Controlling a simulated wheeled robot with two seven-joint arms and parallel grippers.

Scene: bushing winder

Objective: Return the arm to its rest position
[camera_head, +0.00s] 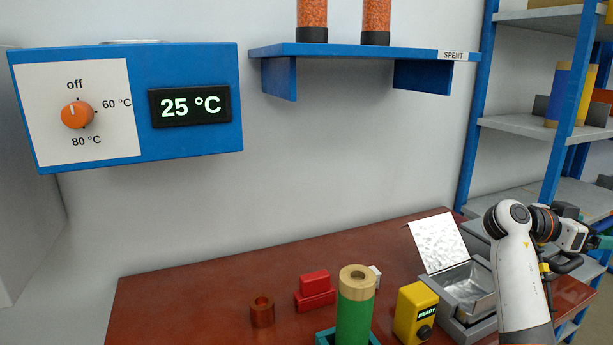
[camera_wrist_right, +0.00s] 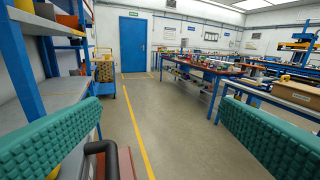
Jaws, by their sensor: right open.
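My right arm (camera_head: 522,270) rises from the lower right in the head view and bends to the right, away from the table. My right gripper (camera_head: 604,236) is partly cut off at the right edge, in front of the blue rack. In the right wrist view its two green ribbed fingers (camera_wrist_right: 160,130) stand wide apart with nothing between them. It points out over the open floor. My left gripper is in neither view.
A blue shelving rack (camera_head: 548,130) stands close by the right arm.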

